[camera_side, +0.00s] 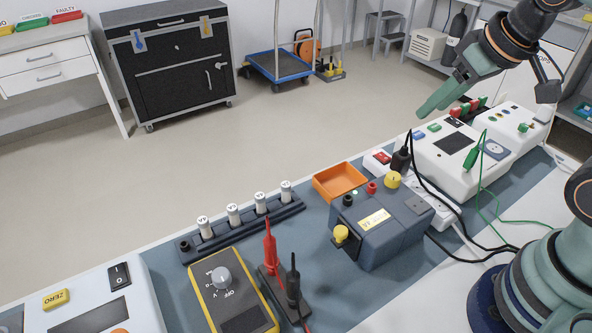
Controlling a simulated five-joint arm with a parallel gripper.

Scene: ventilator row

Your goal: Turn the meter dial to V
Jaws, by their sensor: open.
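The meter (241,317) is a dark box with a yellow rim at the bottom of the picture, left of centre. Its dial (221,277) is a round grey knob on the upper part of the face. Lettering including OFF and V (229,292) is printed just below the knob. I cannot tell which mark the dial points to. My gripper (437,97) has green fingers and is at the upper right, in the air above the far benchtop units. It is open, with nothing seen in it, and well away from the meter.
Red and black probes (271,255) stand upright just right of the meter. A dark rack (240,229) with several white cylinders lies behind it. A grey-blue box (383,228), an orange tray (340,182) and cables are between my gripper and the meter. A white ZERO-button unit (140,300) stands left.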

